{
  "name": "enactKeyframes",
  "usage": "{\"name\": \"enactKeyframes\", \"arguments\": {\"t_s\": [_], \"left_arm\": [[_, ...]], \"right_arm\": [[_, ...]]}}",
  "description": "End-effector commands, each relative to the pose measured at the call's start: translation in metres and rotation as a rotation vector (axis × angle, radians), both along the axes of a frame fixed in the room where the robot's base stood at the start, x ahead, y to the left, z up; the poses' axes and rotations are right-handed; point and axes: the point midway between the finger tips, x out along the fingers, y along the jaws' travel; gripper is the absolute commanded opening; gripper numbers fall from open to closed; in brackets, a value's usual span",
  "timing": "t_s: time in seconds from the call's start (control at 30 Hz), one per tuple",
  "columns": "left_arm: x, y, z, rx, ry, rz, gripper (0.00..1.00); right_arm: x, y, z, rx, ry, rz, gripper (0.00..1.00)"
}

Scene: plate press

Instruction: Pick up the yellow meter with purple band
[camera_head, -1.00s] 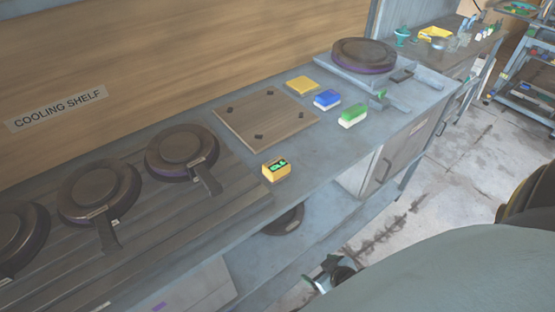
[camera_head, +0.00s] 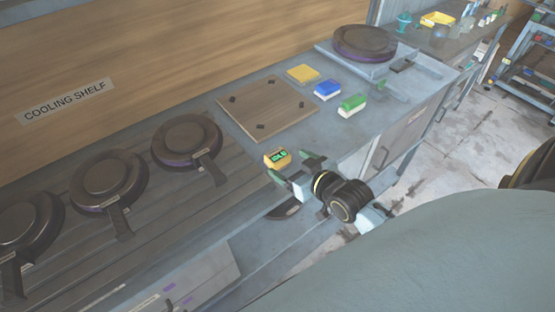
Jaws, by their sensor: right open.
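The yellow meter (camera_head: 277,158) sits on the grey counter near its front edge, to the right of the dark slatted shelf. It has a dark display with green characters; no purple band can be made out on it. My right gripper (camera_head: 287,164) is open, with its fingers pointing at the meter from the front right. The two dark fingertips are close to the meter's near side, and I cannot tell whether they touch it. My left gripper is not in view.
Several dark round plates with handles, one of them here (camera_head: 187,142), lie on the cooling shelf at left. A wooden board (camera_head: 267,108), a yellow pad (camera_head: 303,74), a blue block (camera_head: 327,90) and a green block (camera_head: 352,105) lie behind the meter. A round press (camera_head: 365,43) stands farther back.

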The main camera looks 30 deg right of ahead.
Motion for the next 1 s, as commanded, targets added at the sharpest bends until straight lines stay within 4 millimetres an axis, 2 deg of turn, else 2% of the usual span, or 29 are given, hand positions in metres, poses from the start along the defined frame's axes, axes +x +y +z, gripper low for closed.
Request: {"name": "enactKeyframes", "arguments": {"t_s": [0.1, 0.27, 0.6, 0.9, 1.0], "left_arm": [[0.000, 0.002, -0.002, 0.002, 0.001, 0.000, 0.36], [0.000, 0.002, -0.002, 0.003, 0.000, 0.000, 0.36], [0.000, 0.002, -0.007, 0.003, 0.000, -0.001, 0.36], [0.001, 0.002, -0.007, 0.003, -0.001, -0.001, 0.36], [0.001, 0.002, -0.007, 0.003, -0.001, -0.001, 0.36]], "right_arm": [[0.013, 0.001, -0.005, 0.001, 0.000, 0.001, 0.82], [0.020, 0.002, -0.008, 0.001, 0.001, 0.001, 0.82], [0.060, 0.002, -0.026, 0.001, 0.000, 0.001, 0.82], [0.065, 0.002, -0.028, 0.000, 0.000, 0.001, 0.82], [0.065, 0.002, -0.028, 0.000, 0.001, 0.001, 0.70]]}}
